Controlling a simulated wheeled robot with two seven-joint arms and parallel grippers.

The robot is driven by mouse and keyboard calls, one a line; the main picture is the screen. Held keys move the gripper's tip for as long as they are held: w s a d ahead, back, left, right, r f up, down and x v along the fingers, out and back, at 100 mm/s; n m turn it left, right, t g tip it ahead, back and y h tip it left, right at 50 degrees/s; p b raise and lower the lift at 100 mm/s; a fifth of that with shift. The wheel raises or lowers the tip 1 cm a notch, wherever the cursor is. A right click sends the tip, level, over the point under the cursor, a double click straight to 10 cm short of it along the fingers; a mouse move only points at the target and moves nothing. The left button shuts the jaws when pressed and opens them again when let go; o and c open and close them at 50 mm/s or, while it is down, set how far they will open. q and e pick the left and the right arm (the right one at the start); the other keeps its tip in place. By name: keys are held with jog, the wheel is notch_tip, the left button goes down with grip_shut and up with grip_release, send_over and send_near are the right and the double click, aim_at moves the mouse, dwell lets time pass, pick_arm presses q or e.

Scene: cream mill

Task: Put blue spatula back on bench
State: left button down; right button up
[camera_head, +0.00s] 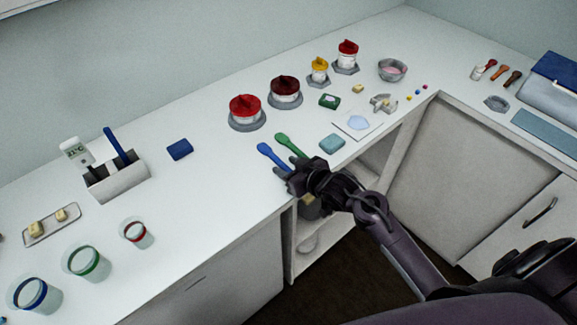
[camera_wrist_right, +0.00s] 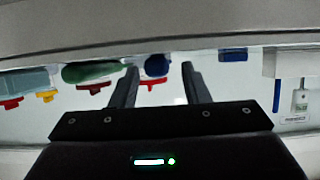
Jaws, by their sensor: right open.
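The blue spatula (camera_head: 271,154) lies on the white bench (camera_head: 215,205) near its front edge, beside a green spatula (camera_head: 286,143). Its broad end points away from the edge; its near end is hidden behind my right gripper (camera_head: 284,179). In the right wrist view, my right gripper (camera_wrist_right: 160,84) is open, and the blue spatula (camera_wrist_right: 157,66) shows between its two fingers. I cannot tell whether a finger touches it. The green spatula (camera_wrist_right: 90,71) is just outside one finger there. My left gripper is in neither view.
A teal block (camera_head: 332,143) and a white sheet (camera_head: 358,124) lie to the right. Red-lidded jars (camera_head: 245,108) stand behind. A grey holder (camera_head: 117,182) with a blue-handled tool is at left. An open shelf (camera_head: 312,245) is below the bench edge. Bench left of the spatulas is clear.

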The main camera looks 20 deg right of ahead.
jog(key=s+r+m+g+h+b, duration=0.1)
jog(key=s+r+m+g+h, duration=0.2)
jog(key=s+g, duration=1.35)
jog(key=s+f+n+t+h, duration=0.1)
jog(key=s+f+t, duration=0.25)
jog(key=f, duration=1.15)
jog(key=s+f+t, duration=0.3)
jog(key=s+f, duration=0.2)
jog(key=f, duration=0.9)
jog(key=s+d+f, duration=0.2)
jog(key=s+f, duration=0.8)
jog(key=s+d+f+g, duration=0.1)
jog(key=s+d+f, duration=0.1)
jog(key=s+f, duration=0.7)
jog(key=shift+s+f+h, duration=0.3)
jog(key=shift+s+f, duration=0.1)
jog(key=shift+s, duration=0.25)
